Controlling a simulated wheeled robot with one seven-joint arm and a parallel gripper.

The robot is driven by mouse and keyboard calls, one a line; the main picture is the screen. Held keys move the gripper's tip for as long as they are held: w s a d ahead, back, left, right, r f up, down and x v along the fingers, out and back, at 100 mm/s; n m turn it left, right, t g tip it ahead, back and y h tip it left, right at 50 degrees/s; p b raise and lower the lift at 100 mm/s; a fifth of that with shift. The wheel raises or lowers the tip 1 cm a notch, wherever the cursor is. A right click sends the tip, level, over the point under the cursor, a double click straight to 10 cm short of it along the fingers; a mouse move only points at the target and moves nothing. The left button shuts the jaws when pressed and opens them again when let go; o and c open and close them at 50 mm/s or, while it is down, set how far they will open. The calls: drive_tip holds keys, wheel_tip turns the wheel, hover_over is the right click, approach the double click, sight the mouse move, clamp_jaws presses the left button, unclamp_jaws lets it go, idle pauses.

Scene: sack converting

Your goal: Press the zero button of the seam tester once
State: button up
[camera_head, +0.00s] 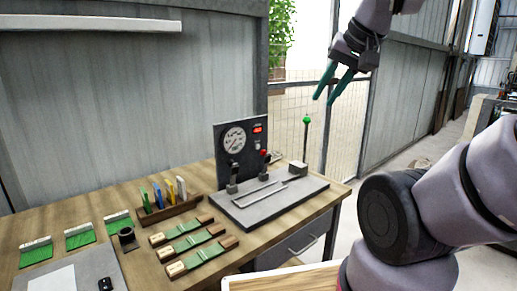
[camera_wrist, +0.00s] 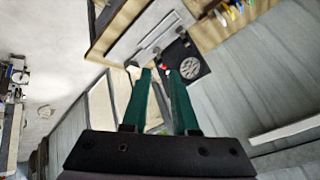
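The seam tester (camera_head: 241,135) stands on the workbench, with a dark upright panel and a grey base plate. The panel carries a round white dial, a lit red display (camera_head: 257,130) and small controls (camera_head: 257,145) below it. Which one is the zero button is too small to tell. My gripper (camera_head: 325,100) hangs in the air right of and above the tester, touching nothing. Its two green fingers are apart and empty. In the wrist view the fingers (camera_wrist: 159,73) point toward the tester's panel (camera_wrist: 193,52), which appears just beyond them.
A green-topped post (camera_head: 307,120) rises at the tester's right end. A shelf (camera_head: 85,24) is on the wall. The air between gripper and tester looks clear.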

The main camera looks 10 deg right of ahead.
clamp_jaws()
idle(1.4)
